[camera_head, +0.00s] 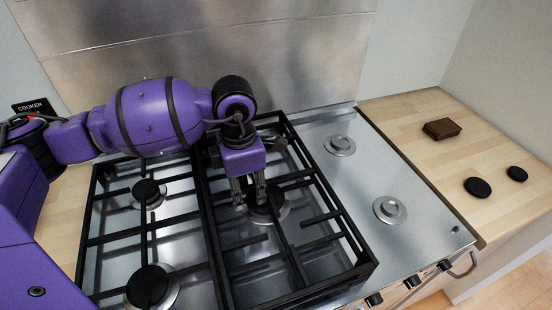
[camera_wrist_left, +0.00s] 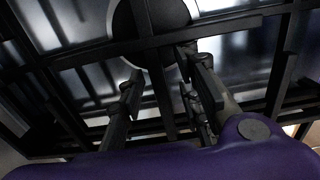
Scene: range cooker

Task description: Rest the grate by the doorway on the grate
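Two black grates lie side by side on the steel cooker top. The left grate (camera_head: 97,220) is over the left burners, and the other grate (camera_head: 340,215) is over the middle burners. My left gripper (camera_head: 250,197) points down into the middle grate near a black burner cap (camera_head: 267,207). In the left wrist view its fingers (camera_wrist_left: 160,95) are apart, with a dark grate bar between them. I cannot tell whether they touch the bar. My right gripper is not in view. The doorway is not in view, so I cannot tell which grate is nearest it.
The cooker's right side is bare of grate, with two uncapped burners (camera_head: 390,209) (camera_head: 340,145). A wooden counter (camera_head: 410,115) at right carries a brown block (camera_head: 441,129) and two black discs (camera_head: 477,187) (camera_head: 517,174). A steel backsplash (camera_head: 300,65) stands behind. Knobs (camera_head: 412,281) line the front.

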